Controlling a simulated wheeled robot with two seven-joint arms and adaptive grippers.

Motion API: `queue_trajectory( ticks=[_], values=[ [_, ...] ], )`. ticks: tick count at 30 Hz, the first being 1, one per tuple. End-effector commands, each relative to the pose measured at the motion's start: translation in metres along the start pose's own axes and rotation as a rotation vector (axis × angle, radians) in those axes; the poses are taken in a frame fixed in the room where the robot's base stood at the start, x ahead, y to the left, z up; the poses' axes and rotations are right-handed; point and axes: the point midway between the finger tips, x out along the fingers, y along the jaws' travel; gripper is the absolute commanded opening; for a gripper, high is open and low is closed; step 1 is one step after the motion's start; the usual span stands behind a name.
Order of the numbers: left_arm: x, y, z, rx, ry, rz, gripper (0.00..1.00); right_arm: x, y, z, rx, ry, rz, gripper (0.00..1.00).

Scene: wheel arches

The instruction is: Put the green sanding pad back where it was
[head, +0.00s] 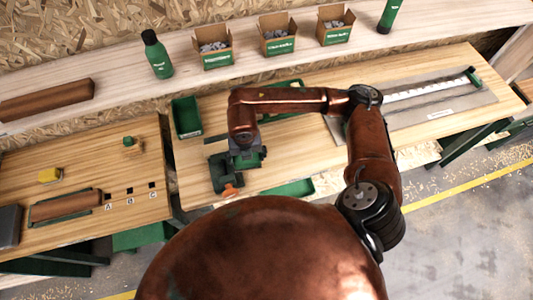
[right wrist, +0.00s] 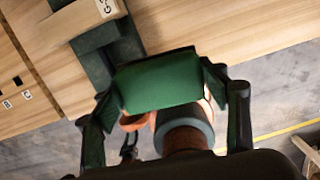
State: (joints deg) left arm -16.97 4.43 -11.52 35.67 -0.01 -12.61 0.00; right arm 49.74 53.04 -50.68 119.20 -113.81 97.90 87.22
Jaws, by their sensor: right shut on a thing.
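My right gripper (right wrist: 160,88) is shut on the green sanding pad (right wrist: 158,82), which sits between its two fingers in the right wrist view. In the head view the right gripper (head: 246,158) is over the left part of the middle bench, mostly hidden by its own wrist. Beside it is a dark green fixture (head: 222,178) with an orange part (head: 231,190). The orange part also shows behind the pad in the right wrist view (right wrist: 133,122), next to a grey cylinder. Whether the pad touches anything below cannot be told. My left gripper is not in view.
The left bench has marks A, B, C with black squares (head: 130,190), a yellow block (head: 50,175), a small green piece (head: 128,141) and a brown roll (head: 66,205). A green bin (head: 186,117) stands behind my gripper. Boxes and bottles line the shelf (head: 185,67).

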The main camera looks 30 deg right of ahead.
Motion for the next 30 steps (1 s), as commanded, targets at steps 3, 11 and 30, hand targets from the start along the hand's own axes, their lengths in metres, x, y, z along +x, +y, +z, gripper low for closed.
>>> queue_trajectory(
  ticks=[3,11,30],
  values=[
    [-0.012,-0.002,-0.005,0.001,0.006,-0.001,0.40,-0.018,0.019,-0.013,-0.081,-0.009,0.006,0.41],
    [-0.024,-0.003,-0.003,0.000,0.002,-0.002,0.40,0.000,-0.011,0.006,-0.096,-0.009,-0.001,0.41],
    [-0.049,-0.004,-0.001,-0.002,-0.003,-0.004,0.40,0.079,-0.082,0.054,-0.103,-0.010,0.005,0.41]
  ],
)
